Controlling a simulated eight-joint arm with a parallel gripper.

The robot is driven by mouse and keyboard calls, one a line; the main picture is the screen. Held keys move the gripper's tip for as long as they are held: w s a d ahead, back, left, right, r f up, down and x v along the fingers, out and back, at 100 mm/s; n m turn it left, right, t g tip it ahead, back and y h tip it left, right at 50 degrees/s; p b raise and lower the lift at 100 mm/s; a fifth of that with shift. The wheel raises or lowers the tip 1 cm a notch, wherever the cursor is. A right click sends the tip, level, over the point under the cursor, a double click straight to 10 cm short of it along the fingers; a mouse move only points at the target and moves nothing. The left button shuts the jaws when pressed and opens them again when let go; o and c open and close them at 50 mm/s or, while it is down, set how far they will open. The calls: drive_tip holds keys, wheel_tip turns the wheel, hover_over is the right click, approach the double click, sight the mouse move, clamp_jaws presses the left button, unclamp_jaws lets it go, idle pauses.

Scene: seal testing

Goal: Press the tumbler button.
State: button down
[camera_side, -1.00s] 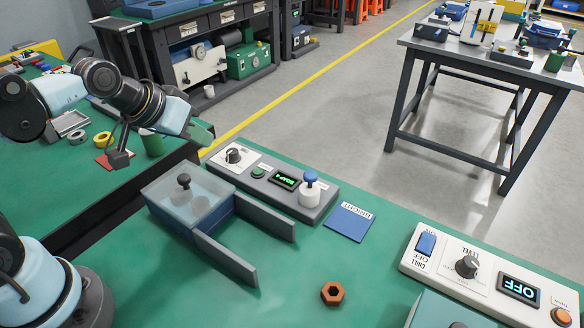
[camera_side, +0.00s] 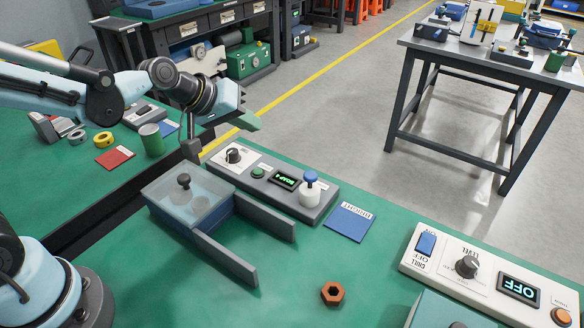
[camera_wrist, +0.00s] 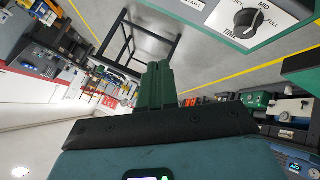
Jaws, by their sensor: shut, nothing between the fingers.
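A grey control panel (camera_side: 240,183) lies on the green bench. It carries a round green button (camera_side: 258,172), a black dial (camera_side: 234,156), a lit green display (camera_side: 285,181) and a blue-topped white post (camera_side: 310,188). I cannot read a tumbler label on it. In the wrist view the dial (camera_wrist: 247,20) shows at the top right, with a label partly reading START beside it; the green button is outside that view. My gripper (camera_side: 250,121) is raised beyond the panel's left end, apart from it. Its green fingers (camera_wrist: 157,86) are together and empty.
A blue box with a clear lid (camera_side: 186,200) and two grey rails (camera_side: 226,259) stand before the panel. A blue card (camera_side: 349,222) lies right, a brown hex nut (camera_side: 332,293) in front. A white panel (camera_side: 476,272) reading OFF is at right.

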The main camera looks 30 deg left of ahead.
sight(253, 173)
drive_tip(key=shift+f, duration=4.45)
drive_tip(key=shift+f, duration=0.1)
drive_tip(key=shift+f, duration=0.3)
drive_tip(key=shift+f, duration=0.35)
drive_tip(key=shift+r, duration=0.8)
drive_tip(key=shift+r, duration=2.5)
